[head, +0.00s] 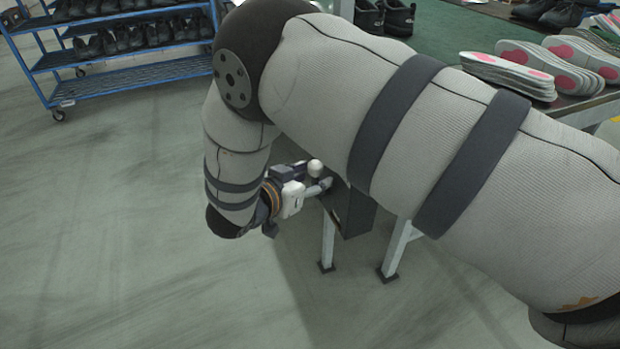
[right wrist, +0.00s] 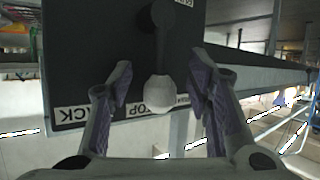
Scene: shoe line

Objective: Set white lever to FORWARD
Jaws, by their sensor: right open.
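The white lever (right wrist: 158,93) has a dark shaft and a white rounded knob. In the right wrist view its shaft hangs from a pivot on a dark panel (right wrist: 85,55). The knob lies just right of the STOP label (right wrist: 133,111), beside a label (right wrist: 182,99) partly hidden by knob and finger. A BACK label (right wrist: 75,113) is farther left, partly covered. My right gripper (right wrist: 158,70) is open, one finger on each side of the lever, with gaps showing. In the head view the right gripper (head: 318,187) is beside the white knob (head: 315,167). My left gripper is not in view.
The dark box (head: 354,212) is at the side of a table with pale legs (head: 328,243). Shoe insoles (head: 510,75) lie on the table at the right. A blue shoe rack (head: 130,82) stands at the back left. The floor at left is clear.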

